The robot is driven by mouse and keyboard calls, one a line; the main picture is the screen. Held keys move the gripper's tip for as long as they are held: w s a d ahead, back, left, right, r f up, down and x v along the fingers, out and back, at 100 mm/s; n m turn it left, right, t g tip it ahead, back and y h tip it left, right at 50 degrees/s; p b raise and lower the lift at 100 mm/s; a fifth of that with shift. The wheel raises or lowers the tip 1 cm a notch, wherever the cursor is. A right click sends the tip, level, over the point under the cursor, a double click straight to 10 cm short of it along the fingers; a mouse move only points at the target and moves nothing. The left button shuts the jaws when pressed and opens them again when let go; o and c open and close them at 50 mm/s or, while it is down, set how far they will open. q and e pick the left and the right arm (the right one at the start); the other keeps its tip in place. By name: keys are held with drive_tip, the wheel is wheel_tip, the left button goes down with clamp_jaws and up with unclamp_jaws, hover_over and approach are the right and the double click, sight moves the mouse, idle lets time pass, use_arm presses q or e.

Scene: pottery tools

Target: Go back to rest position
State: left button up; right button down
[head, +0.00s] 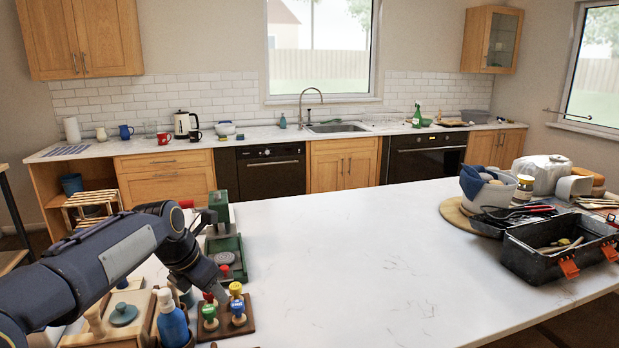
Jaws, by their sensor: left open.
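My left arm comes in from the left, over the left end of the white table. My left gripper (217,293) is open and points down just behind and above a wooden stand (240,329) with small colored stamps. A stamp with a yellow top and blue body (237,306) and a green one (209,315) stand on it. The fingertips are partly hidden, and I cannot tell whether they touch a stamp. I see nothing held. My right gripper is out of view.
A green press-like tool (228,252) stands close behind the gripper. A blue bottle (172,322) and a wooden box are in front left. The white tabletop (350,260) is clear in the middle. A black toolbox (540,273) and a pot with cloth (487,190) stand at right.

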use_arm(q)
drive_tip(key=s+a+m+h, duration=0.2)
drive_tip(key=s+a+m, duration=0.1)
drive_tip(key=s+m, duration=1.4)
drive_tip(key=s+d+f+m, duration=0.1)
drive_tip(key=s+f+m, duration=0.2)
drive_tip(key=s+m, duration=0.2)
drive_tip(key=s+d+f+m+t, duration=0.1)
drive_tip(key=s+f+m, duration=0.3)
drive_tip(key=s, duration=0.5)
drive_tip(key=shift+s+d+m+t, duration=0.2)
drive_tip(key=shift+d+m+t, duration=0.15)
drive_tip(key=shift+m, duration=0.55)
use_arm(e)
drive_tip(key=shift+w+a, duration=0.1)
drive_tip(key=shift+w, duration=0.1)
